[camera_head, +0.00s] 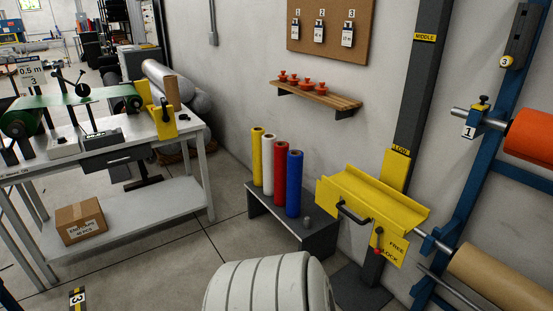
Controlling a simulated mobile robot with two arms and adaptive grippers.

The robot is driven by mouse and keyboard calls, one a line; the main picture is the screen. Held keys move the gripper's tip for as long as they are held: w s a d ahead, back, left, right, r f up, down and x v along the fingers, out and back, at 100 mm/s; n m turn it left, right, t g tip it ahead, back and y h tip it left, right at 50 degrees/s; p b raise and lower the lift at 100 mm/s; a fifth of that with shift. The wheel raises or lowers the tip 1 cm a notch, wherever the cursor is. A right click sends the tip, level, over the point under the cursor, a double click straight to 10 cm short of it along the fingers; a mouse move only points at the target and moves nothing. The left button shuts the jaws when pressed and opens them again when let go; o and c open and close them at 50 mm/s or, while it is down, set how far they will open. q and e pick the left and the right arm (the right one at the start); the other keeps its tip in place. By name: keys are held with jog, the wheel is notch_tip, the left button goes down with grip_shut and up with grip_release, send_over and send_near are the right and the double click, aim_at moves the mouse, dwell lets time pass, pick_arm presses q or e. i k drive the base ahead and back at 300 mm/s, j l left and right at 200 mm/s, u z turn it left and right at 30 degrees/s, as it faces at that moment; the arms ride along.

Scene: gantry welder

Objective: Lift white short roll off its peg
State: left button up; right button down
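The white short roll (268,177) stands upright on a low dark bench (262,216) against the wall. It is in a row between a yellow roll (257,155) on its left and a red roll (281,172), with a blue roll (294,184) at the right end. The neighbouring rolls stand close to it and partly cover it. Its peg is hidden. A small grey stub (307,222) shows on the bench beside the blue roll. Neither of my grippers is in view.
A yellow cradle (372,199) with a handle juts out right of the bench. A wooden shelf (318,95) with red knobs hangs above. A workbench (175,139) stands at left, with a cardboard box (80,221) below. The floor between is mostly clear.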

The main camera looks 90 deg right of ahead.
aim_at(268, 140)
jog(key=z, duration=0.4)
jog(key=i+z, duration=0.1)
jog(key=z, duration=0.3)
jog(key=l+z, duration=0.1)
jog(key=z, duration=0.3)
jog(key=i+z, duration=0.1)
jog(key=z, duration=0.7)
jog(key=i+j+z, duration=0.2)
jog(key=z, duration=0.2)
jog(key=i+j+z, duration=0.5)
jog(key=j+z, duration=0.3)
jog(key=i+j, duration=0.25)
jog(key=j, duration=0.15)
jog(key=i+z, duration=0.2)
jog(key=z, duration=0.55)
